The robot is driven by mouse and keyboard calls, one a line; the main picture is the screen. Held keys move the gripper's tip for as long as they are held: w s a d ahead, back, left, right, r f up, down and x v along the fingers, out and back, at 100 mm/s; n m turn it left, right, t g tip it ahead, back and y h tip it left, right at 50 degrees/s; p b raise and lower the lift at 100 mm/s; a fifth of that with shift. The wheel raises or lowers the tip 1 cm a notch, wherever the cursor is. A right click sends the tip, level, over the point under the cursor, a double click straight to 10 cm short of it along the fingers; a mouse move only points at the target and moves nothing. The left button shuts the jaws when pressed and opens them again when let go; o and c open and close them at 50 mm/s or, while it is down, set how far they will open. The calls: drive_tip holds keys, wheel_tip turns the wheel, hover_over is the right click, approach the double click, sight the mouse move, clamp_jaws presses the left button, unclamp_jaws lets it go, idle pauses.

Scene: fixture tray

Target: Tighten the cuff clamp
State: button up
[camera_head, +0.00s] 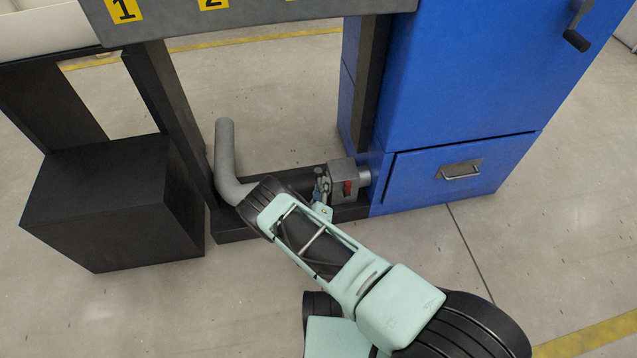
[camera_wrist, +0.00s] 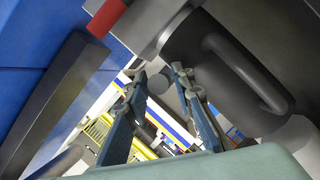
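A dark grey cylinder with a looped handle (camera_wrist: 250,72), which looks like the cuff, fills the right of the wrist view. Beside it is a grey box, seen in the head view (camera_head: 343,178), with a red part (camera_head: 347,188) on its face; the red part also shows in the wrist view (camera_wrist: 106,17). In the head view my arm covers most of the cuff area. My gripper (camera_wrist: 160,74) is open, its two fingers apart with nothing between them. In the head view my gripper (camera_head: 321,184) is just left of the grey box. I cannot tell whether it touches anything.
A bent grey pipe (camera_head: 226,160) rises left of my arm. A blue cabinet (camera_head: 455,85) with a drawer handle (camera_head: 461,171) stands to the right. A black block (camera_head: 115,205) stands at the left. A grey numbered panel (camera_head: 250,22) spans above. The front floor is clear.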

drive_tip(key=shift+w, duration=0.3)
drive_tip(key=shift+c, duration=0.7)
clamp_jaws()
